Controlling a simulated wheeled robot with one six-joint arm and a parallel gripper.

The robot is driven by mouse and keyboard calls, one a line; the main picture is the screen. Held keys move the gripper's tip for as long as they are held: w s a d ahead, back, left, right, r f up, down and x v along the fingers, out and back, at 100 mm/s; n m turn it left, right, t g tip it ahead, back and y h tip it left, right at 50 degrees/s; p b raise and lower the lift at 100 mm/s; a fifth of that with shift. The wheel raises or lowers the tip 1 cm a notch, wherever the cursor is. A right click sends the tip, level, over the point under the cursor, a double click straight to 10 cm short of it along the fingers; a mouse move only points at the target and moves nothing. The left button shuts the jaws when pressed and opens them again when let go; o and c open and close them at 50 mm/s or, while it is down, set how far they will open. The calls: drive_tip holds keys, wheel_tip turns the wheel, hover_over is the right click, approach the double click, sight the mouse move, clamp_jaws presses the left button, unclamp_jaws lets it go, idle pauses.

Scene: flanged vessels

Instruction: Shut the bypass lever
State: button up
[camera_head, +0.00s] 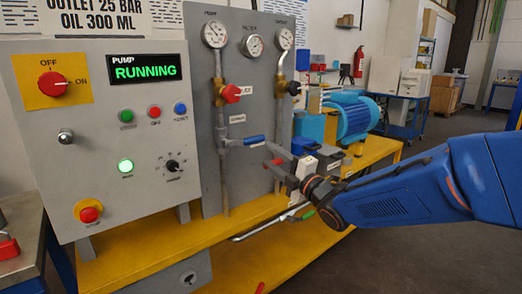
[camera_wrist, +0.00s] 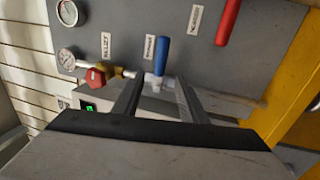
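The bypass lever has a blue handle (camera_head: 254,140) and sits on a thin pipe low on the grey panel. In the head view the handle lies roughly level. In the wrist view the blue handle (camera_wrist: 162,55) shows just beyond and between my fingertips, with a small label beside it. My gripper (camera_head: 279,160) is in front of the panel, right of and slightly below the handle. In the wrist view its two fingers (camera_wrist: 157,90) stand apart with nothing held between them. Whether either finger touches the handle cannot be told.
A red lever (camera_wrist: 228,22) is close to the right of the blue one. A red-handled brass valve (camera_head: 232,93) sits above it. The control box (camera_head: 105,135) reads PUMP RUNNING. A blue motor (camera_head: 352,117) stands behind on the yellow bench (camera_head: 150,252).

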drive_tip(key=v, duration=0.6)
drive_tip(key=s+d+f+m+g+h, duration=0.2)
drive_tip(key=s+d+f+m+h, duration=0.25)
drive_tip(key=d+m, duration=0.3)
drive_tip(key=s+d+f+m+g+h, duration=0.2)
drive_tip(key=s+d+f+m+h, duration=0.15)
drive_tip(key=d+m+h, duration=0.35)
drive_tip(key=s+d+f+m+g, duration=0.1)
drive_tip(key=s+f+m+g, duration=0.3)
drive_tip(key=s, duration=0.6)
drive_tip(key=s+f+m+g, duration=0.4)
drive_tip(key=s+f+m, duration=0.1)
drive_tip(key=s, duration=0.6)
drive_tip(key=shift+s+d+f+m, duration=0.25)
drive_tip(key=shift+d+m, duration=0.1)
drive_tip(key=shift+m, duration=0.4)
